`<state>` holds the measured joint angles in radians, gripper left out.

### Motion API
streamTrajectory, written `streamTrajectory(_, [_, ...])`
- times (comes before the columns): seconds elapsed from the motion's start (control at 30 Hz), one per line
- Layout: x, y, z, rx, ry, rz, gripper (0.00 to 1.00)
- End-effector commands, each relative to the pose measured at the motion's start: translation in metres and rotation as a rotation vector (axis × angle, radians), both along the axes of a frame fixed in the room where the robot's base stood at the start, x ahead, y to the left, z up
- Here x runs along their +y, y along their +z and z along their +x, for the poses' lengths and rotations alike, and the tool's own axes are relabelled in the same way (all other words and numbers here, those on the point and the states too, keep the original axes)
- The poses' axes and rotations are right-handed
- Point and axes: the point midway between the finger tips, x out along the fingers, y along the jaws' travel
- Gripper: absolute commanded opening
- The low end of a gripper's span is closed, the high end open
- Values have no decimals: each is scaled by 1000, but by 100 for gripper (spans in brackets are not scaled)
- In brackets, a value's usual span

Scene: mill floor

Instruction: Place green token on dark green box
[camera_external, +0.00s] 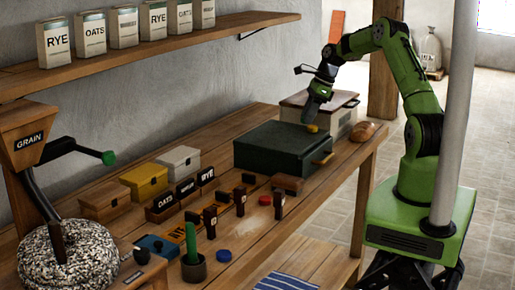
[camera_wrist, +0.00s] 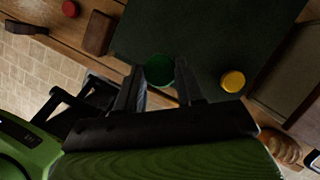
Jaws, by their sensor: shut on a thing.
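The dark green box (camera_external: 268,146) stands closed on the wooden bench, and its lid fills the upper middle of the wrist view (camera_wrist: 205,35). My gripper (camera_wrist: 159,76) is shut on the round green token (camera_wrist: 159,69), over the lid near one edge. I cannot tell whether the token touches the lid. In the external view my gripper (camera_external: 307,120) points down at the box's far right part, and the token cannot be made out there. A yellow token (camera_wrist: 232,81) lies on the lid beside my gripper; it also shows in the external view (camera_external: 312,128).
A red token (camera_external: 265,200) and a blue token (camera_external: 224,255) lie on the bench among small dark blocks. A shelf with labelled bags (camera_external: 124,28) hangs on the wall.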

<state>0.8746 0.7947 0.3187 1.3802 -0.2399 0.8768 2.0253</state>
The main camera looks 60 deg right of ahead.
Motion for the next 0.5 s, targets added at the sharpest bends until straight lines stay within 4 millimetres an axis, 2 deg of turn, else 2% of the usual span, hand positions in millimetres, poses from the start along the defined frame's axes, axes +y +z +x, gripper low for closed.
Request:
streamTrajectory(0.03, [1,-12,0,1,2,1,10])
streamTrajectory(0.3, [1,-64,1,1,3,1,10])
streamTrajectory(0.5, [1,-70,1,-2,3,-1,10])
